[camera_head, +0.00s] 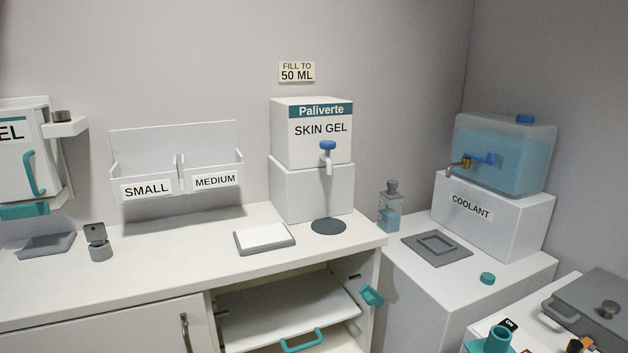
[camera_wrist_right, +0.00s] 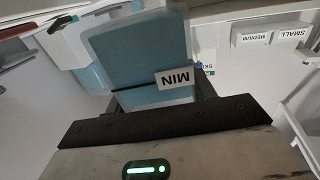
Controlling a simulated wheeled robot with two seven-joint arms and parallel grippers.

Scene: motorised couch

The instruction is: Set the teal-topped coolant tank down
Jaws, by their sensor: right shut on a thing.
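The coolant tank (camera_wrist_right: 135,55) is a translucent blue box with a white label reading MIN, upside down in the right wrist view. My right gripper (camera_wrist_right: 160,98) is shut on it, with dark fingers at its sides. Its top and underside are hidden in that view, so I cannot see what, if anything, it touches. In the head view a teal ring-shaped piece (camera_head: 492,341) shows at the bottom edge; I cannot tell whether it is the tank's top. A loose teal cap (camera_head: 487,278) lies on the right counter. My left gripper is out of view.
The coolant dispenser (camera_head: 507,155) stands on a white block on the right counter. A grey square pad (camera_head: 437,248) before it is bare. A small blue bottle (camera_head: 390,207) stands beside the skin gel dispenser (camera_head: 312,135). A grey lidded unit (camera_head: 592,305) is at lower right.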

